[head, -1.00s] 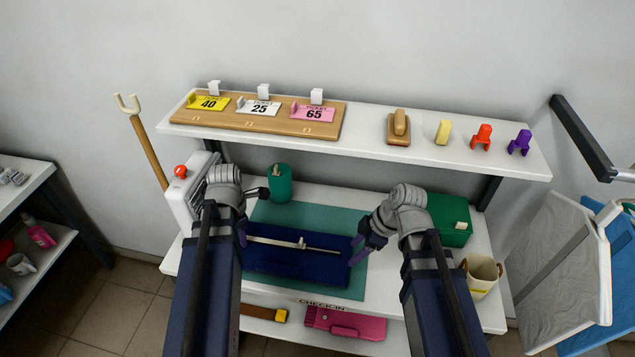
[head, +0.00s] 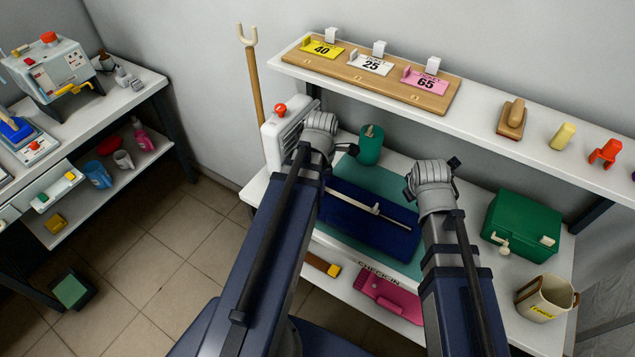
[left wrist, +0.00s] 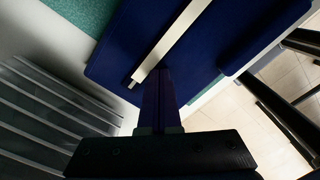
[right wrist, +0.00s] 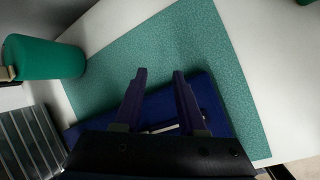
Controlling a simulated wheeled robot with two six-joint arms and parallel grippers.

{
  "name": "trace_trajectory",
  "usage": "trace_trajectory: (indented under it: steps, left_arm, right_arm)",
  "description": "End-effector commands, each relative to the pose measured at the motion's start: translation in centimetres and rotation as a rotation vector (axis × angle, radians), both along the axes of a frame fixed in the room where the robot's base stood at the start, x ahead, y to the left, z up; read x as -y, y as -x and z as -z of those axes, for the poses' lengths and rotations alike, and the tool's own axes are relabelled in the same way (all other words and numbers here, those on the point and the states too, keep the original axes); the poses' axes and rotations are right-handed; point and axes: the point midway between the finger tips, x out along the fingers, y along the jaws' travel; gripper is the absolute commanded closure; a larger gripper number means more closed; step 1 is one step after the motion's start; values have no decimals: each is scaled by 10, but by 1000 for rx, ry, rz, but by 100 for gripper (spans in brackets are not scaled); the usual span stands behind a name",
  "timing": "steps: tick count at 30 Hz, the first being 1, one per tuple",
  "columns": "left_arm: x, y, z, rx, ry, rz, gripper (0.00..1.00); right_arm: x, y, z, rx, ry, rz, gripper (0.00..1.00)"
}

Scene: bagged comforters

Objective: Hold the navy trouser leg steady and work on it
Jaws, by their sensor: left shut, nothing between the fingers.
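The navy trouser leg (head: 395,236) lies flat on a teal mat (head: 347,176) on the white bench. A pale bar with a small slider (head: 364,208) lies along it. My left gripper (left wrist: 158,74) is shut and empty, its purple fingers over the leg beside the bar's end in the left wrist view; I cannot tell whether they touch the cloth. The leg (left wrist: 115,55) fills much of that view. My right gripper (right wrist: 158,74) is open and empty, above the mat and the leg's edge (right wrist: 205,88). The head view hides both sets of fingertips behind the wrists.
A grey-white machine with a red knob (head: 280,109) and a green cylinder (head: 371,146) stand behind left. A green box (head: 520,222) and a cream bucket (head: 545,298) stand right. A shelf with numbered tickets (head: 372,63) overhangs the back. A pink case (head: 390,296) lies below.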

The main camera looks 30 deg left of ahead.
Motion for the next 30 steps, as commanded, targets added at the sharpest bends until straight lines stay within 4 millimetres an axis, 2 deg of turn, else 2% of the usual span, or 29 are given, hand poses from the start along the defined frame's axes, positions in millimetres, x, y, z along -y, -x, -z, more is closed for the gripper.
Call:
trace_trajectory:
  steps: [1, 3, 9, 15, 23, 30]
  left_arm:
    - [0, 0, 1, -1, 1, 0, 100]
    - [0, 0, 1, -1, 1, 0, 100]
    - [0, 0, 1, -1, 1, 0, 100]
    - [0, 0, 1, -1, 1, 0, 100]
    - [0, 0, 1, -1, 1, 0, 100]
    - [0, 0, 1, -1, 1, 0, 100]
  right_arm:
    - [-17, 9, 1, 1, 49, -85, 60]
    - [-34, 21, 2, 3, 121, -196, 60]
    - [-68, 54, 6, -19, 270, -428, 60]
    - [-77, 74, 9, -58, 322, -511, 60]
    - [-78, 77, 10, -64, 326, -518, 60]
    - [-78, 76, 10, -64, 326, -517, 85]
